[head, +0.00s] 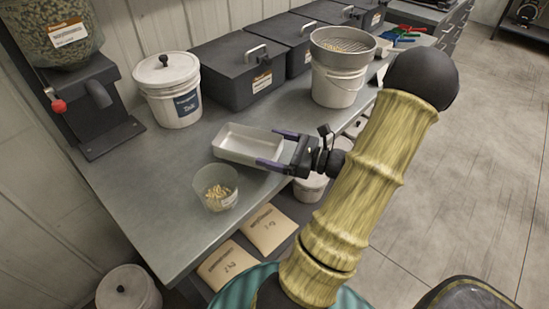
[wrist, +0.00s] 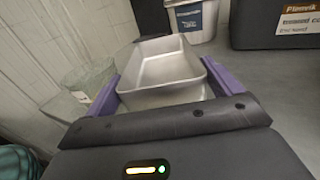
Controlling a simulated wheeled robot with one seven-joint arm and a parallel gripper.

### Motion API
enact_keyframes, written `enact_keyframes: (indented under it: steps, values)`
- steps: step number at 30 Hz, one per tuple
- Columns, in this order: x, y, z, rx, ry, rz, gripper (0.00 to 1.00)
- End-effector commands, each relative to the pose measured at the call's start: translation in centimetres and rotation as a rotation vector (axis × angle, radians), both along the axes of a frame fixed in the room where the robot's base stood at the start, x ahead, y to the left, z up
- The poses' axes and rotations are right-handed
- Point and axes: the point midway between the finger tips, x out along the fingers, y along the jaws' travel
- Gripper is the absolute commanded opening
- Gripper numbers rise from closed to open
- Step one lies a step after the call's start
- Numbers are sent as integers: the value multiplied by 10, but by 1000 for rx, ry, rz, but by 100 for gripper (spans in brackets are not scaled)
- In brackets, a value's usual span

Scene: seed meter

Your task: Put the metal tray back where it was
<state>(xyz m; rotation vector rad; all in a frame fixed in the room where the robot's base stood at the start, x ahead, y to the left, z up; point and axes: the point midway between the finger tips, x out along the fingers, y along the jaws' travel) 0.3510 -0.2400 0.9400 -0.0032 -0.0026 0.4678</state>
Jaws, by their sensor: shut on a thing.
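The metal tray (head: 246,142) is a shallow, empty silver rectangle over the grey bench, near its front edge, in the head view. My gripper (head: 271,150) is shut on its near end, with purple fingers along either side. The wrist view shows the tray (wrist: 166,66) between the two fingers of my gripper (wrist: 166,92), roughly level. I cannot tell whether the tray touches the bench or is held just above it.
A clear cup of seeds (head: 216,187) stands close in front of the tray. Behind are a white lidded bucket (head: 172,95), dark cases (head: 236,70) and a bucket with a sieve (head: 337,85). A seed dispenser (head: 80,100) stands left. The bench (head: 150,200) is bare at left front.

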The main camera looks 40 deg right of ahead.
Motion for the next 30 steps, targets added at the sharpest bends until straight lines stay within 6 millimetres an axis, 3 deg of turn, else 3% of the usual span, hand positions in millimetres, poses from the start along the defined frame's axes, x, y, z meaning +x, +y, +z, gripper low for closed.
enact_keyframes:
  steps: [9,23,24,30]
  values:
    - [0,0,-36,3,-1,0,66]
    - [0,0,-42,0,-1,0,66]
    - [0,0,-41,0,0,0,98]
    - [0,0,-41,0,0,0,100]
